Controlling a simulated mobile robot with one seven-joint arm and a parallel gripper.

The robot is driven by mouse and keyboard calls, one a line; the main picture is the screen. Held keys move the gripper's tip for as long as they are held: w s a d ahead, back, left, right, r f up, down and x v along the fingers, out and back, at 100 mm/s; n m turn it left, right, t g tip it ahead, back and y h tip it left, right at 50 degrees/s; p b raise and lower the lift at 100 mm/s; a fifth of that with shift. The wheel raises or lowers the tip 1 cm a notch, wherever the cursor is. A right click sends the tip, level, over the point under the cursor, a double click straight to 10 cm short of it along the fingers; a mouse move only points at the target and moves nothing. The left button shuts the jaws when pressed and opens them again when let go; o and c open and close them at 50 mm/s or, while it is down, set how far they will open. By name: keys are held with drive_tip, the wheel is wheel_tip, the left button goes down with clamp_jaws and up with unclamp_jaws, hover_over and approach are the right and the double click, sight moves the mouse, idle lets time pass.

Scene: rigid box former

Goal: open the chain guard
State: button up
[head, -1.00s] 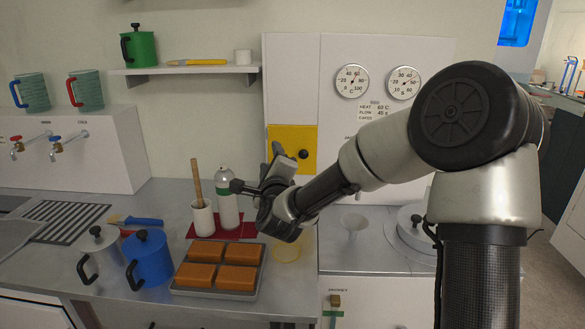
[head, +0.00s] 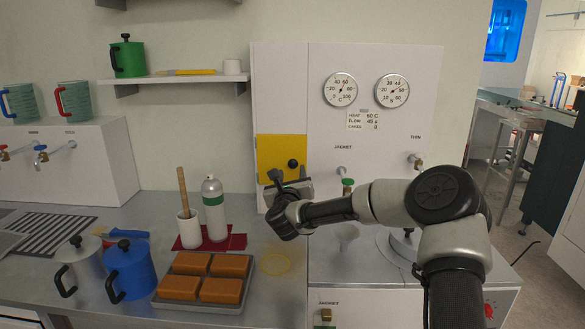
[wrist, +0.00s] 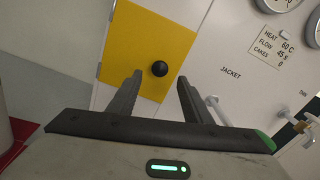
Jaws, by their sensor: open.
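The chain guard appears to be the yellow square panel (head: 275,155) with a round black knob (head: 292,164) near its right side, on the front of the white cabinet. The panel looks shut, flush with the cabinet. In the wrist view the yellow panel (wrist: 132,45) is tilted, and its black knob (wrist: 159,68) shows beyond and between my fingertips. My gripper (head: 290,182) is just below the knob in the head view. It is open and empty, and its two fingers (wrist: 161,80) point toward the panel. I see no contact with the knob.
A tray of orange blocks (head: 183,305), a white bottle (head: 214,208) and a white cup (head: 188,230) stand on the counter below left. A pipe with a green-handled valve (head: 347,184) sticks out right of the panel. Gauges (head: 340,89) are above right.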

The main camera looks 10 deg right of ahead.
sight(292, 165)
drive_tip(key=w, duration=0.3)
drive_tip(key=w+d, duration=0.1)
drive_tip(key=w, duration=0.2)
drive_tip(key=shift+d, duration=0.1)
drive_tip(key=shift+c, duration=0.3)
clamp_jaws()
